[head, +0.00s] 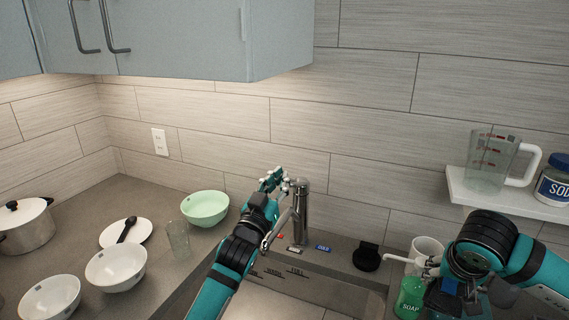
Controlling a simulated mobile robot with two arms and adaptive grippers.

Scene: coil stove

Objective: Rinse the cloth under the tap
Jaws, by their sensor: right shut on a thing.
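The tap (301,205) is a grey metal post behind the sink (330,292). My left gripper (274,180) is just left of the tap's top, its fingers apart with nothing seen between them. It covers part of the tap, and I cannot tell whether it touches it. My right gripper (443,290) is low at the right, largely hidden by its own wrist. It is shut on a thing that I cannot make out. A dark blue patch shows below the wrist; I cannot tell whether it is the cloth. No cloth is clearly visible elsewhere.
A green soap bottle (410,297) and white mug (427,248) stand close to my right gripper. A black object (366,258) sits behind the sink. A glass (178,241), green bowl (205,207) and white bowls (116,268) are left. A jug (492,165) stands on the shelf.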

